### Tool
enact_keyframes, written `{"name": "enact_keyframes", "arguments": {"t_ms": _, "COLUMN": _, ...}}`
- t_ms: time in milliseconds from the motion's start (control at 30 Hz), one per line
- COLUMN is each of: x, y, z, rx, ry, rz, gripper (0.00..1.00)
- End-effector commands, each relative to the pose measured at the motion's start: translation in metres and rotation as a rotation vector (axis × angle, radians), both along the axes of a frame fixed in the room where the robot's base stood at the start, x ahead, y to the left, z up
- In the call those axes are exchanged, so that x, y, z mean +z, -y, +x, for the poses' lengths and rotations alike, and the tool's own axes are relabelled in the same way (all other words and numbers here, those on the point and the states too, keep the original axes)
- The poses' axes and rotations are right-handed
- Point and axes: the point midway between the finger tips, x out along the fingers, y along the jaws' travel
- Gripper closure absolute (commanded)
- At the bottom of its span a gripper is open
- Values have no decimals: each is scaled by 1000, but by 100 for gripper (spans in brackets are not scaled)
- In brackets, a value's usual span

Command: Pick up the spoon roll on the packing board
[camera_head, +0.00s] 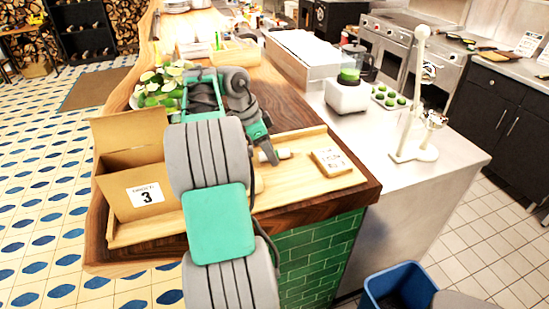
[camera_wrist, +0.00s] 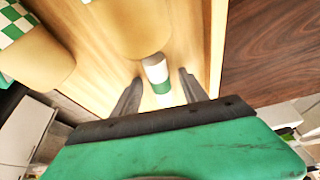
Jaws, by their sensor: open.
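The spoon roll (camera_wrist: 155,68) is a small white roll with a green band, lying on the light wood packing board (camera_head: 301,142). In the wrist view it lies between my gripper's (camera_wrist: 159,76) two open fingers, with a gap on each side. In the head view the white end of the roll (camera_head: 284,154) shows just right of my gripper (camera_head: 270,156), which points down over the board. I cannot tell how high the fingertips are above the board. My arm hides part of the board.
An open cardboard box (camera_head: 123,185) labelled 3 stands on the board's left. A small printed packet (camera_head: 331,162) lies to the right of the roll. Tan rounded objects (camera_wrist: 118,22) stand close beyond the roll in the wrist view.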

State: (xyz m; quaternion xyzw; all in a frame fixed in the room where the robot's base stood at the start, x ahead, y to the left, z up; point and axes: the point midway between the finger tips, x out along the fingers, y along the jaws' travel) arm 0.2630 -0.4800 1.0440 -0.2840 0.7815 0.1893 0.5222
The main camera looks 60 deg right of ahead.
Motion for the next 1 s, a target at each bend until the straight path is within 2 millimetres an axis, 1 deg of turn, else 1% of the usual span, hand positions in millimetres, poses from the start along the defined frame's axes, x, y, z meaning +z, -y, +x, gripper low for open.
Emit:
{"name": "enact_keyframes", "arguments": {"t_ms": 33, "x": 0, "y": 0, "z": 0, "rx": 0, "ry": -1, "rz": 1, "gripper": 50}}
{"name": "enact_keyframes", "arguments": {"t_ms": 67, "x": 0, "y": 0, "z": 0, "rx": -1, "ry": 0, "rz": 0, "gripper": 53}}
{"name": "enact_keyframes", "arguments": {"t_ms": 633, "x": 0, "y": 0, "z": -1, "rx": -3, "ry": -1, "rz": 1, "gripper": 99}}
{"name": "enact_keyframes", "arguments": {"t_ms": 1000, "x": 0, "y": 0, "z": -1, "rx": -3, "ry": -1, "rz": 1, "gripper": 100}}
